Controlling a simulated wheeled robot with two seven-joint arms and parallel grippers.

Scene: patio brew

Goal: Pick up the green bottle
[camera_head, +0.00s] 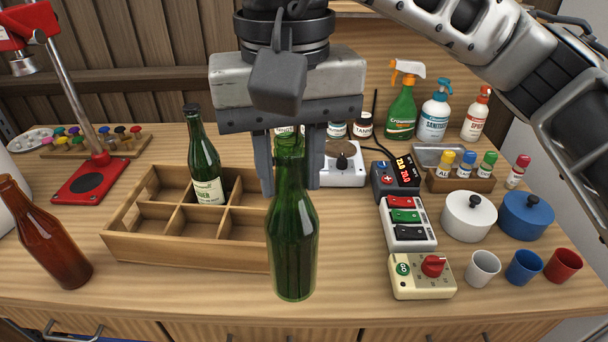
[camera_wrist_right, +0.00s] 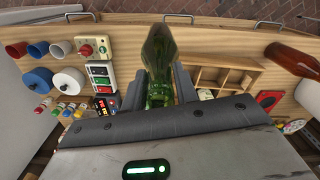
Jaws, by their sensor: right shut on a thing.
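A green bottle (camera_head: 292,240) without a label hangs upright in my right gripper (camera_head: 291,178), in front of the wooden crate. The gripper's fingers are shut on its neck. The same bottle shows between the fingers in the right wrist view (camera_wrist_right: 158,62). In the head view its base appears near the table's front edge; I cannot tell how far it is above the top. A second green bottle (camera_head: 204,160), with a label and a dark cap, stands in a back compartment of the crate (camera_head: 170,252). My left gripper is not in view.
A brown bottle (camera_head: 45,236) stands left of the crate. A red bottle capper (camera_head: 92,178) is behind it. To the right are a switch box (camera_head: 408,222), a timer box (camera_head: 422,277), lidded pots (camera_head: 468,216) and small cups (camera_head: 483,268). Spray bottles (camera_head: 401,110) stand at the back.

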